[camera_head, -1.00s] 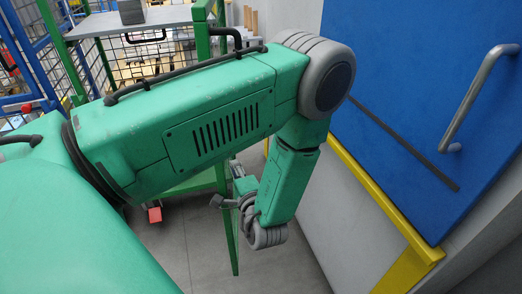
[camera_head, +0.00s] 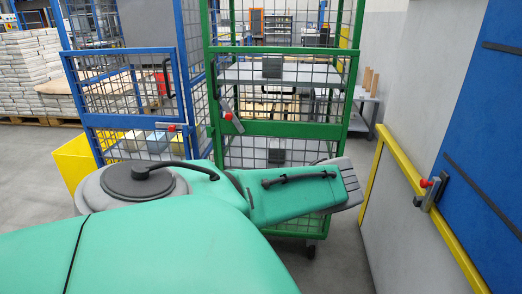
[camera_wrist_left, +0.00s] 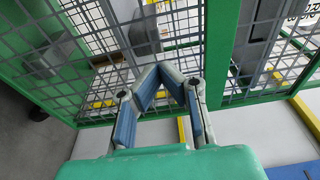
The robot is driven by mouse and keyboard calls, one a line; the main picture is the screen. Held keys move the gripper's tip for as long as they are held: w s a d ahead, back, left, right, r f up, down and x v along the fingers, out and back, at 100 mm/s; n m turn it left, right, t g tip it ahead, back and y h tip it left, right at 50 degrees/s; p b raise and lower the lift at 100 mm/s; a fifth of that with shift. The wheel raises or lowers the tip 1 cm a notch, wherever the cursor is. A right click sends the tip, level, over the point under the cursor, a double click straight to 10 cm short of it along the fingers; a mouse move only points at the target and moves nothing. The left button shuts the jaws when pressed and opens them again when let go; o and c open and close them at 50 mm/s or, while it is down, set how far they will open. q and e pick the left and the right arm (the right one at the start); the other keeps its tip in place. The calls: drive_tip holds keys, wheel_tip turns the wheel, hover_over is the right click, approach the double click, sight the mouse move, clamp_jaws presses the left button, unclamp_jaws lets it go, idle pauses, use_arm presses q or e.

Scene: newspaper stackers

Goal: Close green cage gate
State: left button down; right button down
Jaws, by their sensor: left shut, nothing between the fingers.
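The green cage (camera_head: 350,75) stands ahead in the head view. Its mesh gate (camera_head: 290,129) spans the upper front, roughly in line with the frame; I cannot tell whether it is fully shut or latched. A grey latch with a red knob (camera_head: 229,116) sits at the gate's left end. My left arm crosses low in front of the cage and hides part of its lower front. My left gripper is hidden in the head view. In the wrist view the left gripper (camera_wrist_left: 160,68) is shut and empty, its blue-padded fingers close before green-framed mesh (camera_wrist_left: 222,50). My right gripper is not in view.
A blue cage (camera_head: 186,75) stands directly left of the green one, with a yellow bin (camera_head: 75,163) beside it. At right are a grey wall, a yellow rail (camera_head: 408,168) and a blue panel (camera_head: 490,150) with a red-knobbed latch. Grey floor is open between cage and wall.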

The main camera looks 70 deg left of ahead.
use_arm(q)
drive_tip(key=w+a+m+t+h+b, duration=0.1)
drive_tip(key=a, duration=0.3)
drive_tip(key=w+a+m+t+h+b, duration=0.1)
drive_tip(key=a, duration=0.4)
drive_tip(key=w+a+m+t+h+b, duration=0.1)
drive_tip(key=a, duration=0.4)
drive_tip(key=shift+w+a+f+b, duration=0.15)
drive_tip(key=shift+a+f+b, duration=0.05)
drive_tip(key=shift+f+b, duration=0.2)
drive_tip(key=shift+w+a+r, duration=0.1)
drive_tip(key=shift+w+r, duration=0.2)
drive_tip(key=shift+r, duration=0.4)
drive_tip(key=shift+a, duration=0.25)
drive_tip(key=shift+a+f, duration=0.2)
drive_tip(key=shift+s+d+f, duration=0.15)
drive_tip(key=shift+s+d, duration=0.05)
drive_tip(key=shift+s, duration=0.25)
approach(244, 154)
drive_tip(key=shift+v, duration=1.1)
drive_tip(key=shift+f, duration=0.15)
